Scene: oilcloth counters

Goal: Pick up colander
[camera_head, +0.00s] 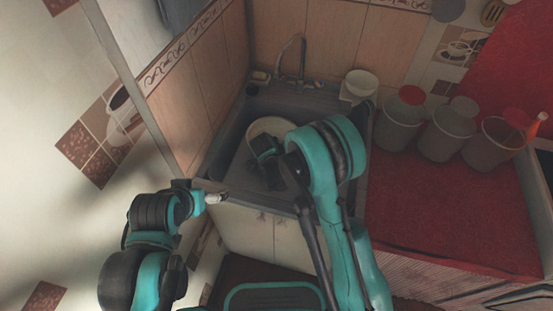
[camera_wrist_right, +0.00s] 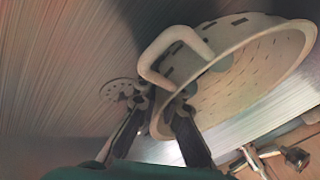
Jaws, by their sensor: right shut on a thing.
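The colander (camera_head: 266,125) is a cream bowl in the sink in the head view, partly hidden behind my right gripper and arm. In the right wrist view the colander (camera_wrist_right: 235,85) is tilted, with slots in its wall and a loop handle. My right gripper (camera_wrist_right: 160,100) is shut on its near edge beside the handle. In the head view my right gripper (camera_head: 268,160) reaches down into the sink. My left gripper (camera_head: 208,197) is by the sink's front left corner, away from the colander; its jaws are too small to read.
The grey sink (camera_head: 226,140) has a faucet (camera_head: 292,62) at its back. A white container (camera_head: 361,82) stands at its back right corner. Several jars, among them a red-lidded one (camera_head: 400,120), stand on the red counter (camera_head: 440,205). The counter's front part is clear.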

